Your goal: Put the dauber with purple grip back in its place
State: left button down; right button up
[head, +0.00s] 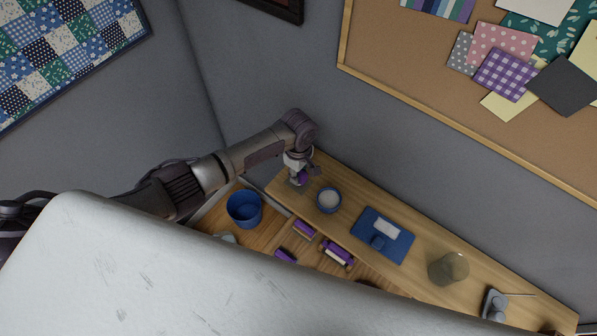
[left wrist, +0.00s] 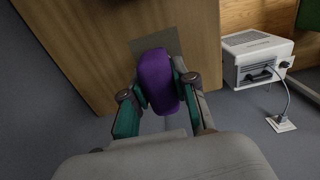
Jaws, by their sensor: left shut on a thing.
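My left gripper (head: 299,176) is at the left end of the upper wooden shelf. It is shut on the dauber with purple grip (head: 304,179), of which only a little purple shows there. In the left wrist view the rounded purple grip (left wrist: 158,82) sits between the two teal-padded fingers. The dauber's other end is hidden. A grey square patch (left wrist: 156,43) on the wood lies just beyond the grip; it also shows at the shelf's left end in the head view (head: 294,187). I cannot tell whether the dauber touches it. My right gripper is not in view.
A small blue bowl (head: 329,200) with pale contents stands close right of the gripper. Farther right are a blue tray (head: 399,246) and a glass jar (head: 448,269). Below are a blue bucket (head: 244,209) and several purple items (head: 337,254). Walls rise behind and left.

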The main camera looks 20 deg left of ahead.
pick_arm(q)
jog(key=shift+f, duration=0.3)
jog(key=c, duration=0.8)
grip_release()
jog(key=shift+r, duration=0.1)
notch_tip(320, 180, up, 12)
jog(key=shift+f, duration=0.1)
